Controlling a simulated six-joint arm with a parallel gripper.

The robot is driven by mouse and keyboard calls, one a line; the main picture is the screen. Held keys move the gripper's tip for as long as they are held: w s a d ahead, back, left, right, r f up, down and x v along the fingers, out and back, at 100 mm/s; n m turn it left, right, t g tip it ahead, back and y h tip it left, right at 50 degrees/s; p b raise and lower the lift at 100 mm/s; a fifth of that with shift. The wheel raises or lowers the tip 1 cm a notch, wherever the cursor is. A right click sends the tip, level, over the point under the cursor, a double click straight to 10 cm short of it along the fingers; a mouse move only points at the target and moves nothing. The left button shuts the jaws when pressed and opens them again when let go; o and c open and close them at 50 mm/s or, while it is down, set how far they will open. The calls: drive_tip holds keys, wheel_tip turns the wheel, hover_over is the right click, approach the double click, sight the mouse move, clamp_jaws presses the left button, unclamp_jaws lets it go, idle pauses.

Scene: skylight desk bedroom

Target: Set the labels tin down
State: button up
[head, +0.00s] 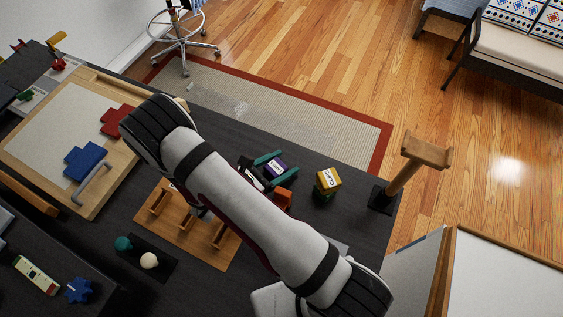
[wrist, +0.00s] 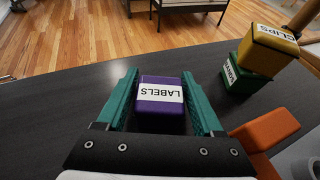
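The labels tin (wrist: 161,96) is a small purple block with a white band reading LABELS, upside down in the wrist view. It also shows in the head view (head: 276,167). My gripper (wrist: 161,84) has two teal fingers, one along each side of the tin, and their tips look closed on it. In the head view my gripper (head: 272,168) is over the dark desk (head: 330,222). I cannot tell whether the tin's underside touches the desk.
To the right, a yellow CLIPS tin (head: 328,179) sits on a green tin (wrist: 242,77). An orange block (head: 283,198) is close by my gripper. A wooden stand (head: 405,175) stands near the desk's right edge. A wooden rack (head: 180,226) lies left of my arm.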

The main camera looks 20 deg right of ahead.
drive_tip(key=v, duration=1.1)
drive_tip(key=shift+a+r, duration=0.1)
drive_tip(key=shift+r, duration=0.15)
drive_tip(key=shift+o, duration=0.9)
drive_tip(key=shift+s+a+r, duration=0.1)
drive_tip(key=shift+s+a, duration=0.05)
drive_tip(key=shift+a, duration=0.1)
drive_tip(key=shift+o, duration=1)
drive_tip(key=shift+a, duration=0.1)
